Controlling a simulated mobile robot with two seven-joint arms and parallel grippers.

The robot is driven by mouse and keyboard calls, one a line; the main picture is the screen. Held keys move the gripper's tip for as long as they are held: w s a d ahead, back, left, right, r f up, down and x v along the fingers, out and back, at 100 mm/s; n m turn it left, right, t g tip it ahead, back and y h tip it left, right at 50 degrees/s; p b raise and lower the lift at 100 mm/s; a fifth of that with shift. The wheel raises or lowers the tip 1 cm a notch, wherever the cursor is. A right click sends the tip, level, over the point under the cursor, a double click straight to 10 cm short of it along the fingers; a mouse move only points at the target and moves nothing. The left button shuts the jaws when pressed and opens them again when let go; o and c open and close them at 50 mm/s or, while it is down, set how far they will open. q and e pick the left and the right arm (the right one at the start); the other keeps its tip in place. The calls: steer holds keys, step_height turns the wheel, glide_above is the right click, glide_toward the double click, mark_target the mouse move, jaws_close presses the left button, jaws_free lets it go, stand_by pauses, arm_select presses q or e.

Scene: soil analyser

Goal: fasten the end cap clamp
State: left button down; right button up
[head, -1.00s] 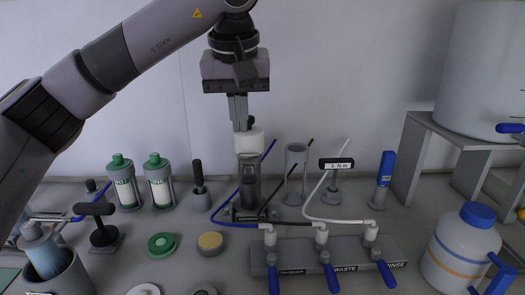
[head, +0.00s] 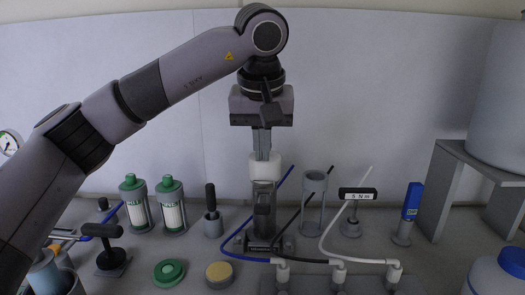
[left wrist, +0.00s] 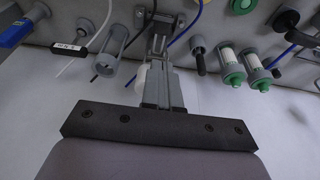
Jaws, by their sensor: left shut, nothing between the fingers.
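A white end cap (head: 265,171) sits on top of an upright grey column (head: 264,198) standing in a dark base (head: 263,244). My left gripper (head: 262,158) points down at the cap, its fingers shut together and empty. The fingers overlap the cap in the head view; I cannot tell whether they touch it. In the left wrist view the gripper (left wrist: 163,103) hides part of the column, and the white cap (left wrist: 141,78) shows beside the fingers. I cannot make out the clamp as a separate part. My right gripper is not in view.
A tool with a black handle marked 5 N m (head: 358,194) stands right of an empty grey tube holder (head: 313,205). Two green-capped cartridges (head: 134,205) and a black-handled tool (head: 210,197) stand left. Blue, black and white hoses run around the column's base.

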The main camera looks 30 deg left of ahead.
arm_select(q)
glide_toward(263, 205)
steer(key=x, duration=0.5)
steer(key=shift+w+a+f, duration=0.1)
steer(key=shift+w, duration=0.05)
steer(key=shift+f, duration=0.65)
